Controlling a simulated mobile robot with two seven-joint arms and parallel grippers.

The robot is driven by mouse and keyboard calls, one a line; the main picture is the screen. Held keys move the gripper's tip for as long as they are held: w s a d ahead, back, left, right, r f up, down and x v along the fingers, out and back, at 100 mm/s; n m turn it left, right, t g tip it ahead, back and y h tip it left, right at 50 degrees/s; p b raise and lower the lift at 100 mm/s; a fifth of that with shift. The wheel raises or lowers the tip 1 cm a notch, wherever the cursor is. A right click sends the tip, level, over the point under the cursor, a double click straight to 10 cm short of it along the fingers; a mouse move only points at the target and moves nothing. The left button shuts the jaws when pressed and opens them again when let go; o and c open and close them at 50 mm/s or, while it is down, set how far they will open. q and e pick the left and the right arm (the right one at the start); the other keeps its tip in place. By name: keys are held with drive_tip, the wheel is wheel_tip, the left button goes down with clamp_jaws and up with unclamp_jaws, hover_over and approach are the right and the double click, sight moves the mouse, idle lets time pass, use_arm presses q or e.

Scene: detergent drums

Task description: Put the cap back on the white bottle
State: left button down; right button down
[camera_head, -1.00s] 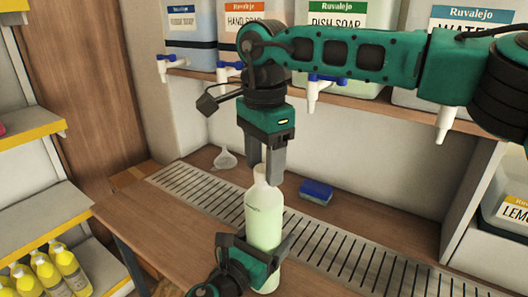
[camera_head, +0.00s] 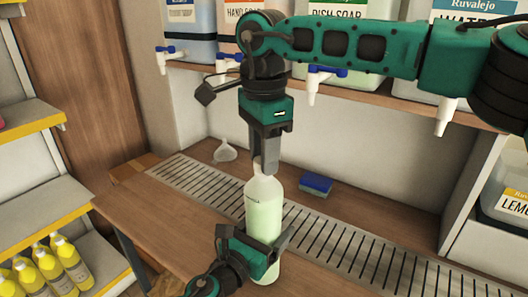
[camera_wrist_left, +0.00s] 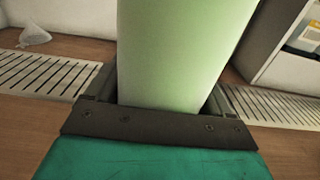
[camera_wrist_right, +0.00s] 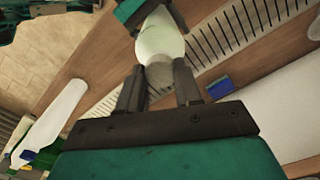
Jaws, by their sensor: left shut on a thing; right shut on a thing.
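The white bottle (camera_head: 264,205), with pale green contents, stands upright at the front of the wooden counter. My left gripper (camera_head: 259,243) is shut around its lower body. The bottle's body also fills the left wrist view (camera_wrist_left: 180,50) between the fingers. My right gripper (camera_head: 265,160) points down from above at the bottle's top. In the right wrist view its fingers (camera_wrist_right: 160,88) are shut on a small greyish cap (camera_wrist_right: 159,76) in line with the bottle's neck (camera_wrist_right: 160,45). The fingers partly hide the cap, and I cannot tell whether it is fully seated.
A slotted drain grate (camera_head: 345,242) runs along the counter. A blue sponge (camera_head: 316,184) and a clear funnel (camera_head: 225,152) lie behind the bottle. Large soap drums with taps (camera_head: 313,85) stand on the shelf above. Yellow bottles (camera_head: 70,262) stand on a rack at the left.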

drive_tip(key=m, duration=1.3)
drive_tip(key=shift+m, duration=0.3)
drive_tip(key=c, duration=0.7)
unclamp_jaws()
drive_tip(key=shift+r, duration=0.1)
wheel_tip(320, 180, up, 12)
drive_tip(key=shift+f, duration=0.1)
use_arm(q)
unclamp_jaws()
